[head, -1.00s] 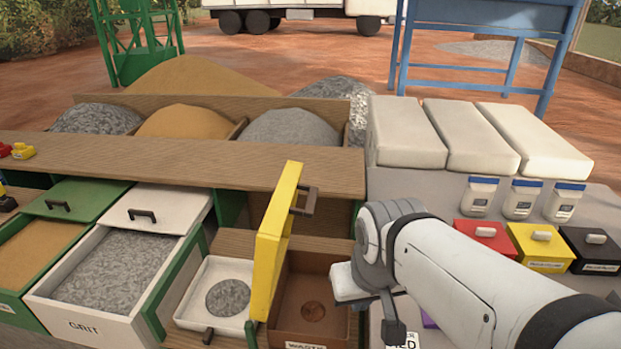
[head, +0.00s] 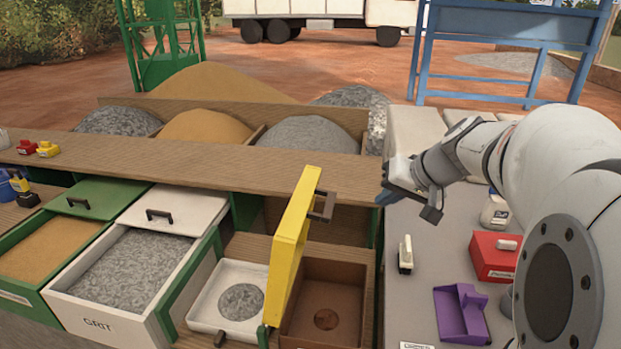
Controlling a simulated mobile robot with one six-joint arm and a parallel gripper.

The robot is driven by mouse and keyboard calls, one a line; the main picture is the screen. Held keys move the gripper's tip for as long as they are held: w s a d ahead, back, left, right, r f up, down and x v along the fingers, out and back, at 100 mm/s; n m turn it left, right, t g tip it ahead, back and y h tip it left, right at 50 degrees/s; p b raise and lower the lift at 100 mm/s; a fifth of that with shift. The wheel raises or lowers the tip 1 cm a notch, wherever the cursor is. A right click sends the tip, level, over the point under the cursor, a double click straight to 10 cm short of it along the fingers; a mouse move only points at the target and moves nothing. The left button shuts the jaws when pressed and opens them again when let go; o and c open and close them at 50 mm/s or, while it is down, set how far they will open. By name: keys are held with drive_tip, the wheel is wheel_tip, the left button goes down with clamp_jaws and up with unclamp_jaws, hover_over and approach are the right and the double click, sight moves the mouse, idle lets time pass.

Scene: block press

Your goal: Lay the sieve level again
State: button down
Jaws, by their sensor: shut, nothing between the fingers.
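The yellow frame (head: 291,250), which looks like the sieve, stands steeply tilted on edge between a white tray (head: 205,312) and a brown waste box (head: 340,268). I see it nearly edge-on, so its mesh face is hidden. A dark handle (head: 323,205) sticks out from its upper right side. The white tray has a round grey patch inside. The brown box has a dark round mark on its floor. My gripper (head: 384,197) is shut and empty, to the right of the handle and apart from it, by the end of the wooden shelf.
An open white grit drawer (head: 95,325) and a green drawer of sand stand at the left. A wooden shelf (head: 190,163) runs behind the frame. On the grey bench at the right are a purple scoop (head: 462,317), a red box (head: 493,256) and a small pale-handled item (head: 405,255).

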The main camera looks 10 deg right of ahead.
drive_tip(key=w+a+f+p, duration=0.3)
drive_tip(key=w+a+f, duration=0.3)
drive_tip(key=a, duration=0.1)
drive_tip(key=shift+f, duration=0.2)
drive_tip(key=shift+s, duration=0.1)
